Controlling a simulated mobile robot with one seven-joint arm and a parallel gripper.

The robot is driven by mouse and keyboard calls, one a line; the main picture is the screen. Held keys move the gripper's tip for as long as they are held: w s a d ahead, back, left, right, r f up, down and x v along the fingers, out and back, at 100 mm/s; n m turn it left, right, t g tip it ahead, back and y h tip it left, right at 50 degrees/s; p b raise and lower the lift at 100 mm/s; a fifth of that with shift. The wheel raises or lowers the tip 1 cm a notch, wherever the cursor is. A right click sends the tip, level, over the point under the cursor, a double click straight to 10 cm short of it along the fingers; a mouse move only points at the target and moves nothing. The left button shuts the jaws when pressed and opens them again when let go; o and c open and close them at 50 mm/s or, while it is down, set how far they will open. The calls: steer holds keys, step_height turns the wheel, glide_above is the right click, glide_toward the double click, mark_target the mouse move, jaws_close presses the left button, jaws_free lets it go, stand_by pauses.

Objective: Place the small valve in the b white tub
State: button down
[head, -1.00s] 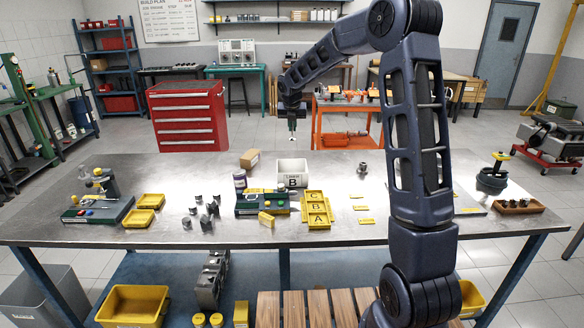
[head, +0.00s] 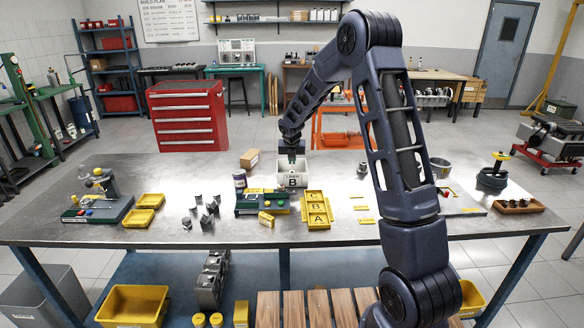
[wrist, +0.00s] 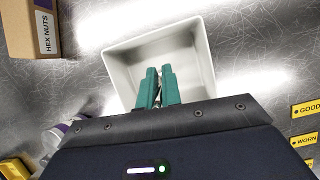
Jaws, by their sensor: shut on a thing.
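The white tub (head: 284,178) marked B stands on the metal workbench. The wrist view shows its open inside (wrist: 124,68) from above. My gripper (head: 291,159) is over the tub, with its green fingers (wrist: 157,84) reaching toward or into the opening. The fingers are shut on the small valve (wrist: 159,94), of which only a sliver shows between them. The rest of the valve is hidden by the fingers and the tub.
A cardboard box labelled hex nuts (wrist: 30,28) stands to the tub's left. A yellow tray (head: 316,209) marked A, B and C and a green-based fixture (head: 262,206) lie in front. Yellow labels (wrist: 305,108) lie to the right.

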mark_target(292, 169)
steer(key=shift+f, duration=1.65)
steer(key=shift+f, duration=0.1)
steer(key=c, duration=1.6)
jaws_free()
